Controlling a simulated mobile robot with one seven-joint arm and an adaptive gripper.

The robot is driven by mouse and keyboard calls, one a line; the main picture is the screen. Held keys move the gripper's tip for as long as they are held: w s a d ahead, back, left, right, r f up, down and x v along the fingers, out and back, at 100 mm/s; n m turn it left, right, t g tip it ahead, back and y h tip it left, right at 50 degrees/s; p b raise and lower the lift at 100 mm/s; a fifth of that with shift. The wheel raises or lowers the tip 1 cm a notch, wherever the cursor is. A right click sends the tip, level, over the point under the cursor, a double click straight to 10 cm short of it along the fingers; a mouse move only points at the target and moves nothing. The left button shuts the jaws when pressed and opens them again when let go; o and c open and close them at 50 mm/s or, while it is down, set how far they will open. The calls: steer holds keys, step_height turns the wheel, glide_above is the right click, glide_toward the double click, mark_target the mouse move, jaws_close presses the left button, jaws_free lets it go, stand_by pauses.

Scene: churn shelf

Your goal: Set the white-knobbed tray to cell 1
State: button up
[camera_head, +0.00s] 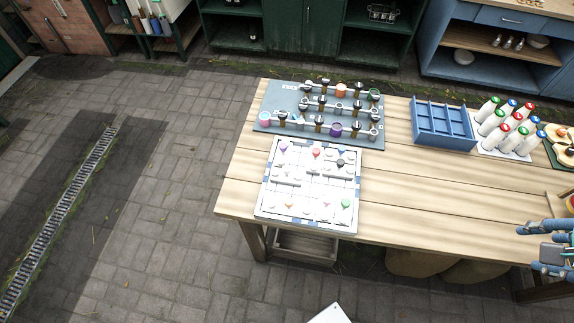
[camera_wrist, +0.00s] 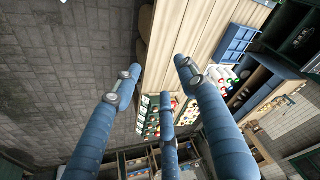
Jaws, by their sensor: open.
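A white board (camera_head: 304,229) with blue marks lies on the left part of the wooden table. It carries several small coloured knobs, among them a purple knob (camera_head: 284,147), a red knob (camera_head: 317,153), a black knob (camera_head: 340,163) and a green knob (camera_head: 346,203). A white knob, its tray and cell numbers are too small to tell apart on the white surface. My gripper (camera_head: 548,252) is at the right edge, far from the board. In the wrist view its blue fingers (camera_wrist: 160,80) are spread and empty.
Behind the board lies a grey panel (camera_head: 270,104) with rows of dark pegs and coloured rings. A blue divided box (camera_head: 442,124) and several white bottles (camera_head: 502,128) with coloured caps stand at the back right. The wooden table (camera_head: 430,190) is clear between board and gripper.

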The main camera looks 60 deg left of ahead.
steer(key=w+a+f+n+g, duration=0.1)
steer(key=w+a, duration=0.1)
steer(key=a, duration=0.6)
steer(key=w+a+f+n+g, duration=0.1)
steer(key=w+a+f, duration=0.1)
steer(key=a, duration=0.5)
steer(key=n+g+p, duration=0.2)
steer(key=n, duration=0.1)
glide_above(287, 168)
step_height(287, 168, down, 21)
steer(key=shift+w+d+h, duration=0.1)
steer(key=shift+w+h, duration=0.05)
steer(key=shift+h, duration=0.25)
steer(key=shift+f, duration=0.1)
steer(key=f+b, duration=0.1)
steer(key=f, duration=0.5)
steer(key=f+b, duration=0.1)
steer(key=f, duration=0.6)
steer(key=shift+a+f, duration=0.2)
steer(key=shift+f, duration=0.1)
jaws_close()
